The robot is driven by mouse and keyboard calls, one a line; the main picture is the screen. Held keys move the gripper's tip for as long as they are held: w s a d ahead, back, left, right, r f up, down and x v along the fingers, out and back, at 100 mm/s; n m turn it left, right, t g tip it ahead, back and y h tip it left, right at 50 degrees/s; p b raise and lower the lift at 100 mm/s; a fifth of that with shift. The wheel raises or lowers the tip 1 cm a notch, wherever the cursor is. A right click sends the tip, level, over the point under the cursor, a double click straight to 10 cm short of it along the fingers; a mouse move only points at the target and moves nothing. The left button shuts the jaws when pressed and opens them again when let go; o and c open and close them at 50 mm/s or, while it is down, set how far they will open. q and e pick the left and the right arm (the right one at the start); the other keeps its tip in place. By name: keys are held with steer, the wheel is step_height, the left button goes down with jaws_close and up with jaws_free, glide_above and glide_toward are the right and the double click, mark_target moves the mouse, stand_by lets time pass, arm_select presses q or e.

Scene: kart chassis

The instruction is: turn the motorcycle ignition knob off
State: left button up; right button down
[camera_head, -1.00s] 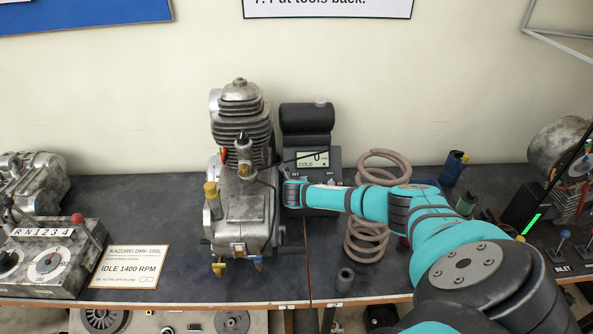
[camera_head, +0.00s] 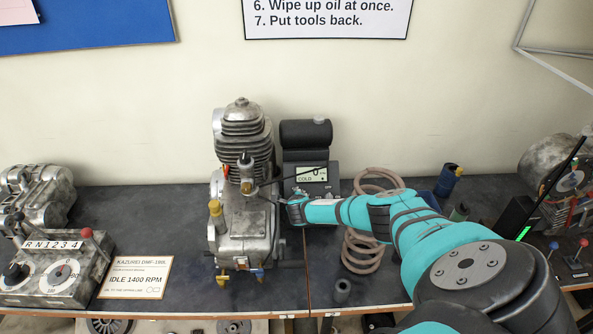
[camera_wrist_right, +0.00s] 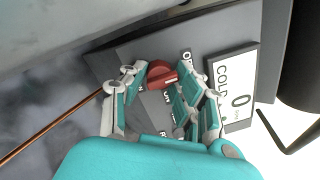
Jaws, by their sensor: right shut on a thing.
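The ignition knob (camera_wrist_right: 162,74) is red and sits on a dark grey panel (camera_wrist_right: 130,45) with white lettering, partly covered by my fingers. The box with this panel (camera_head: 306,158) stands behind my gripper in the head view, where the knob is hidden. My right gripper (camera_head: 294,204) is at the front of that box. In the right wrist view my right gripper (camera_wrist_right: 168,80) has its teal fingers on either side of the knob and is shut on it. Which label the knob points at is not clear. My left gripper is not in view.
A display (camera_wrist_right: 234,88) beside the knob reads COLD and 0. A metal engine (camera_head: 243,200) stands close left of my gripper, with a thin copper-coloured rod (camera_wrist_right: 60,128) near the fingers. A coil spring (camera_head: 366,255) is below my right arm.

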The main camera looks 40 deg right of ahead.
steer(key=shift+a+f+n, duration=0.15)
steer(key=shift+a+n, duration=0.05)
steer(key=shift+n, duration=0.1)
steer(key=c, duration=1)
jaws_free()
steer(key=shift+c, duration=0.2)
steer(key=v, duration=1.2)
